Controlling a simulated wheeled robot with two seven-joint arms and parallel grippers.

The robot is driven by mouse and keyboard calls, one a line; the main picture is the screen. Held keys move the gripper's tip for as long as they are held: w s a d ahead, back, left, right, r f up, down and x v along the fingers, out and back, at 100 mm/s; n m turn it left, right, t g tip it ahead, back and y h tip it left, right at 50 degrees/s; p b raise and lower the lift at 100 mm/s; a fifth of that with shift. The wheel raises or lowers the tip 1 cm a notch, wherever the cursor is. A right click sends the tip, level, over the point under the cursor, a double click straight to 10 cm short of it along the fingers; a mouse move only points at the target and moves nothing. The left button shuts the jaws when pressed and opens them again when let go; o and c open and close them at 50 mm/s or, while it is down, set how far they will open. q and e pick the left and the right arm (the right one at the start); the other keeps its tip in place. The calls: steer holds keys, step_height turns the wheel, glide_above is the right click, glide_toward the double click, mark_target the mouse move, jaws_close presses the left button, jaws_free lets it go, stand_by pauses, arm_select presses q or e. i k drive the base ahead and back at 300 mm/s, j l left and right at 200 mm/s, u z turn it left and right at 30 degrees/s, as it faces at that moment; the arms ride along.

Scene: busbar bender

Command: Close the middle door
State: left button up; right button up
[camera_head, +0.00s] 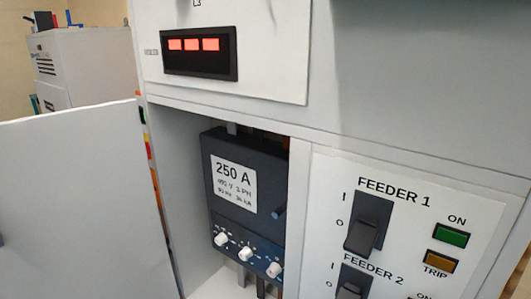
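The middle door (80,215) is a plain light grey panel at the left of the head view. It stands open, swung out to the left of the cabinet compartment. The open compartment (180,165) shows a black breaker (243,200) labelled "250 A" with several white knobs along its lower part. Neither of my grippers can be made out in this view. A small dark bit shows at the far left edge by the door, too small to tell what it is.
Above the compartment is a panel with a red-lit display (199,53). To its right is a feeder panel (330,190) with black switches (367,225), a green ON button (451,235) and an amber TRIP button (442,261). A grey cabinet (85,65) stands behind at the left.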

mark_target(81, 217)
steer(key=j+z, duration=0.1)
steer(key=j, duration=0.4)
steer(key=k+j+z, duration=0.1)
steer(key=j, duration=0.35)
steer(key=j+z, duration=0.25)
steer(key=j, duration=0.2)
steer(key=j+z, duration=0.25)
steer(key=j, duration=0.2)
steer(key=k+j+z, duration=0.2)
steer(key=j, duration=0.25)
steer(key=j+z, duration=0.25)
steer(key=j, duration=0.2)
steer(key=k+j+z, duration=0.25)
steer(key=j, duration=0.15)
steer(key=k+j+z, duration=0.1)
steer(key=j+z, duration=0.15)
steer(key=j, duration=0.15)
steer(key=i+j+z, duration=0.15)
steer(key=j+z, duration=0.15)
steer(key=j, duration=0.5)
steer(key=j+z, duration=0.25)
steer(key=j, duration=0.55)
steer(key=i, duration=0.05)
